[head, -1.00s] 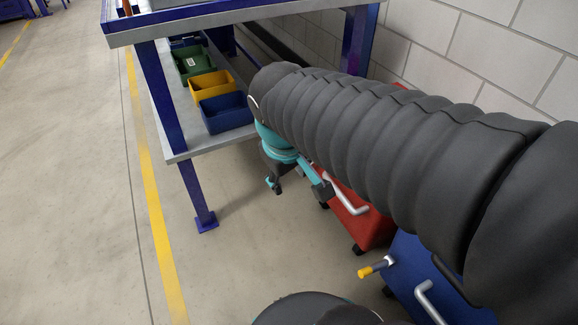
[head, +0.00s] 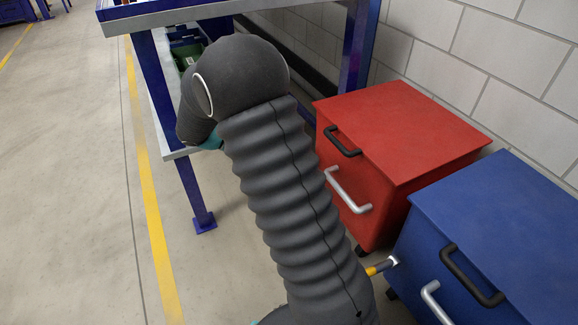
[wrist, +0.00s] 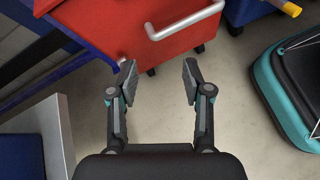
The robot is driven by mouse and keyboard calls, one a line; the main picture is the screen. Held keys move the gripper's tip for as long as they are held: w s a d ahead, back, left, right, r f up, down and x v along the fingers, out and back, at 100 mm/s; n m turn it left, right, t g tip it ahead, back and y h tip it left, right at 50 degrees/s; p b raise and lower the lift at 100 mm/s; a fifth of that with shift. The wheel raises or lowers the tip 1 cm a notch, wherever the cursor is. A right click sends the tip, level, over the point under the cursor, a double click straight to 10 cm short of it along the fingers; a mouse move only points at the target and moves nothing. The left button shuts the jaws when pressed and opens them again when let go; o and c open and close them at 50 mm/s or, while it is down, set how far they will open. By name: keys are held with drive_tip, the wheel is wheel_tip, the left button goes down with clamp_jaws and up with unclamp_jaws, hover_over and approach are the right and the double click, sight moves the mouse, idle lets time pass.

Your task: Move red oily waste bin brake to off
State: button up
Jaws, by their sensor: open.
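The red bin (head: 400,145) stands against the wall, with a black handle (head: 342,142) on its lid and a silver bar handle (head: 347,192) on its front. In the wrist view the red bin (wrist: 118,28) is upside the picture, with the silver handle at its corner. I cannot make out a brake lever on the red bin; my arm hides part of its front. My gripper (wrist: 159,76) is open and empty, just in front of the red bin's lower front, above the floor. In the head view my arm hides the gripper.
A blue bin (head: 510,225) stands beside the red one, with a yellow-tipped lever (head: 379,267) on its front. A bench with blue legs (head: 193,195) and a grey lower shelf (wrist: 50,125) is close on the left. Open floor lies at left.

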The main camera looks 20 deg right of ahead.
drive_tip(key=w+a+f+n+t+h+b, duration=0.1)
drive_tip(key=w+f+n+t+h, duration=0.25)
drive_tip(key=f, duration=0.55)
drive_tip(key=w+a+f+n+h+b, duration=0.1)
drive_tip(key=w+f+n+h, duration=0.2)
drive_tip(key=w+f+n, duration=0.5)
drive_tip(key=d+m, duration=0.1)
drive_tip(key=d, duration=0.3)
drive_tip(key=d+f+m, duration=0.1)
drive_tip(key=d, duration=0.3)
drive_tip(key=d+f+m, duration=0.1)
drive_tip(key=d, duration=0.3)
drive_tip(key=shift+s+d, duration=0.15)
clamp_jaws()
